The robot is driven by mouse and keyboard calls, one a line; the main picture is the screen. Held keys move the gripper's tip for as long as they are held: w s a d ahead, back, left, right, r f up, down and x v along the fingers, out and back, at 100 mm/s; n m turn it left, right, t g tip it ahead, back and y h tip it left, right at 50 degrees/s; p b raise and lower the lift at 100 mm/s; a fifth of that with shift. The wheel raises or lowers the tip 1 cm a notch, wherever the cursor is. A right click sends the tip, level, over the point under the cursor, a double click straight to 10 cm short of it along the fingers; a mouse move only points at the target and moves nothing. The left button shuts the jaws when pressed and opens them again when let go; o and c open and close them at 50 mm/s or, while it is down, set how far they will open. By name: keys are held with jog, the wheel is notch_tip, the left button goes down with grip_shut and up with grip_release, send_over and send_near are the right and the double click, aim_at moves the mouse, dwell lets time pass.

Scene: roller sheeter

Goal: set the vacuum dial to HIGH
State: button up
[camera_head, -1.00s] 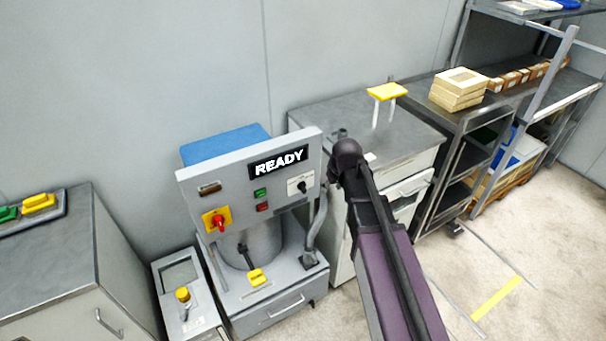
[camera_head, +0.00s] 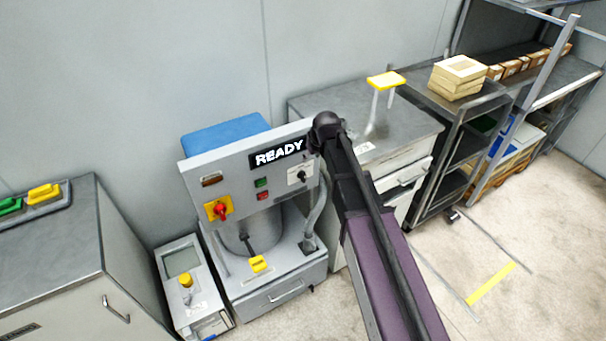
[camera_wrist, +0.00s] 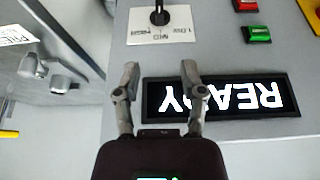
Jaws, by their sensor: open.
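The vacuum dial (camera_wrist: 159,16) is a black knob on a white plate (camera_wrist: 180,25) at the top of the wrist view. The plate's LOW, MID and HIGH labels appear upside down there. Which label the knob points at is not clear. In the head view the dial (camera_head: 301,176) is on the right of the machine's grey panel (camera_head: 240,184). My gripper (camera_wrist: 158,72) is open and empty. Its fingertips lie below the dial plate in the wrist view, over the READY display (camera_wrist: 238,97), apart from the dial. In the head view its fingers are hidden.
Green (camera_head: 261,183) and red (camera_head: 262,196) buttons sit beside the dial. A red rotary switch (camera_head: 220,210) on yellow is further left. A hose (camera_head: 318,215) runs below the panel. A steel-topped cabinet (camera_head: 395,135) with a yellow-topped stand (camera_head: 386,80) is at right.

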aim_at(304, 173)
jog(key=shift+b+x, duration=6.05)
jog(key=shift+x, duration=0.65)
jog(key=shift+c, duration=0.2)
